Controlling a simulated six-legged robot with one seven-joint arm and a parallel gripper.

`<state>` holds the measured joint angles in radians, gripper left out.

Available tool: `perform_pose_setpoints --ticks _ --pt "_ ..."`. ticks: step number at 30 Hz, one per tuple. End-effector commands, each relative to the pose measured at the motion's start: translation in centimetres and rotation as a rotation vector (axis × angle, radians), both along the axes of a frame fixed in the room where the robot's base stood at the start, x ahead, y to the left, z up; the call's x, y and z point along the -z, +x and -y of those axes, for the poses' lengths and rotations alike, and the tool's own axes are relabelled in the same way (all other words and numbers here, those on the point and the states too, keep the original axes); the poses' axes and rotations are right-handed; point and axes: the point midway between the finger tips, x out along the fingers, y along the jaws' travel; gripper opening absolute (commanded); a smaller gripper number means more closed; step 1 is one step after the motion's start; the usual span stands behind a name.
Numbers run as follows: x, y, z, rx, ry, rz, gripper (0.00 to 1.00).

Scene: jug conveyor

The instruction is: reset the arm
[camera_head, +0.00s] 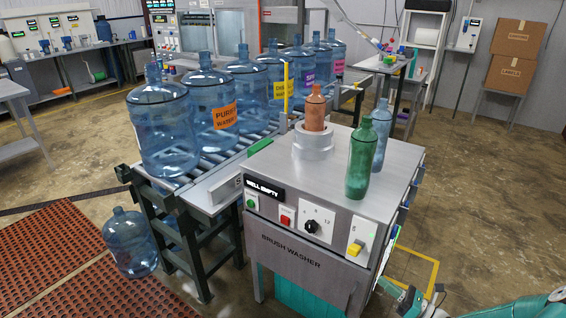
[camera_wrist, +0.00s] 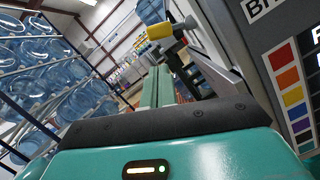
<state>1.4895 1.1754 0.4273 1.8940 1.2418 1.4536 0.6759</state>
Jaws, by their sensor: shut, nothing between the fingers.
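My gripper (camera_head: 408,300) is low in the bottom right corner of the head view, beside the right side of the brush washer (camera_head: 240,190). My teal arm runs in from the right edge there. In the wrist view, my green fingers (camera_wrist: 155,82) lie together, with nothing seen between them. A brown bottle (camera_head: 315,108) stands in the white ring (camera_head: 312,142) on the washer's top. A green bottle (camera_head: 360,160) and a blue-grey bottle (camera_head: 381,135) stand near its right edge. My gripper touches none of these bottles.
A roller conveyor (camera_head: 213,160) with several large blue jugs runs left of the washer. Another jug (camera_head: 131,243) stands on the floor near red mats (camera_head: 50,250). Racked jugs (camera_wrist: 50,75) show in the wrist view. The floor to the right (camera_head: 480,190) is open.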

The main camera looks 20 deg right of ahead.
Motion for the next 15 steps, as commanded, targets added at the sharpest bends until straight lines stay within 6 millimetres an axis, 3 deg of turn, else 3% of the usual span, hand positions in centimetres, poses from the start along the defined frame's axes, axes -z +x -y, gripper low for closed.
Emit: perform_pose_setpoints --ticks 5,15 --pt "-0.8 0.5 -1.4 -0.059 -0.065 -0.011 0.00" --pt "-6.0 1.6 -10.5 -0.474 -0.554 -0.022 0.00"
